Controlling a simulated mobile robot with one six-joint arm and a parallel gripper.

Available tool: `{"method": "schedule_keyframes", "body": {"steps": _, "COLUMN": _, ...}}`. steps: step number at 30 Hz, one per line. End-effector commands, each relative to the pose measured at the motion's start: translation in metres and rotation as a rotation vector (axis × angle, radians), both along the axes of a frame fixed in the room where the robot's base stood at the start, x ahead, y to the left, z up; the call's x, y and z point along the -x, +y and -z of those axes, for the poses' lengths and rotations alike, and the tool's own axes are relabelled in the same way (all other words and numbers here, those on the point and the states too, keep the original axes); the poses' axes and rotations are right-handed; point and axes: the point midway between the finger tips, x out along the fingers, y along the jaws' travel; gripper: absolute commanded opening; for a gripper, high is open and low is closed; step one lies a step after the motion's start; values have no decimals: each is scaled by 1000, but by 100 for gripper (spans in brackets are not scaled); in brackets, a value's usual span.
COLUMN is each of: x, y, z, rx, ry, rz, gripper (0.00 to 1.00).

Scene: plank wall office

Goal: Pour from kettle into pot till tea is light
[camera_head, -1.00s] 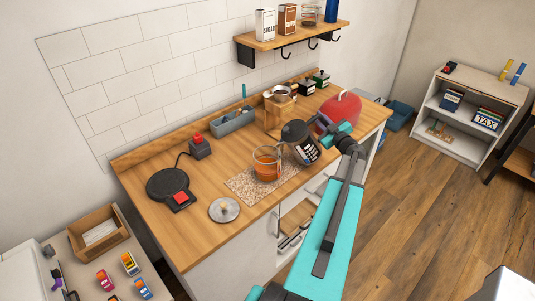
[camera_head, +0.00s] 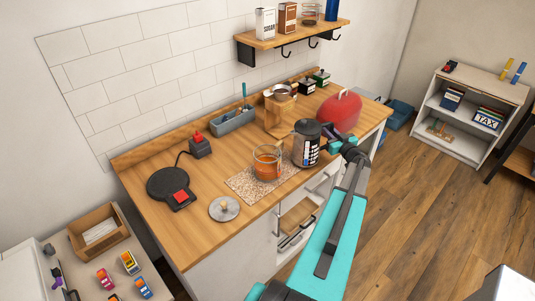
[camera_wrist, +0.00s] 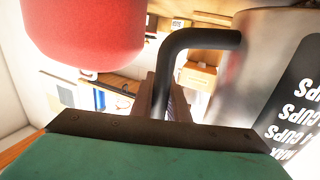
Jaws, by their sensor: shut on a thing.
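The kettle (camera_head: 306,146) is steel with a dark top and a black strip of cup marks. It is upright over the right part of the speckled mat; I cannot tell whether its base touches the counter. My gripper (camera_head: 337,145) is shut on its black handle, which shows in the wrist view (camera_wrist: 205,38). The pot (camera_head: 267,163) is clear glass, stands upright on the mat left of the kettle, and holds orange-amber tea. A round lid (camera_head: 224,209) lies on the counter in front of it. The fingertips are mostly hidden.
A red domed thing (camera_head: 340,112) stands close behind my gripper and fills the upper left of the wrist view. A black round base (camera_head: 174,186) with a red switch is at left. A wooden stand (camera_head: 279,118) and grey caddy (camera_head: 233,121) are behind.

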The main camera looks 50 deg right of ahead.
Motion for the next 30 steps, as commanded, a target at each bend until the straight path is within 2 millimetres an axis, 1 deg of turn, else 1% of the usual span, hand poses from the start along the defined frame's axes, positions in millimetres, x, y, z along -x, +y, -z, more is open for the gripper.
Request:
{"method": "schedule_keyframes", "body": {"steps": 6, "x": 1, "y": -2, "z": 3, "rx": -35, "ry": -22, "rz": 0, "gripper": 0}}
{"method": "schedule_keyframes", "body": {"steps": 19, "x": 1, "y": -2, "z": 1, "rx": -36, "ry": -22, "rz": 0, "gripper": 0}}
{"method": "schedule_keyframes", "body": {"steps": 23, "x": 1, "y": -1, "z": -5, "rx": -34, "ry": -22, "rz": 0, "gripper": 0}}
{"method": "schedule_keyframes", "body": {"steps": 30, "x": 1, "y": -1, "z": -24, "rx": -35, "ry": -23, "rz": 0, "gripper": 0}}
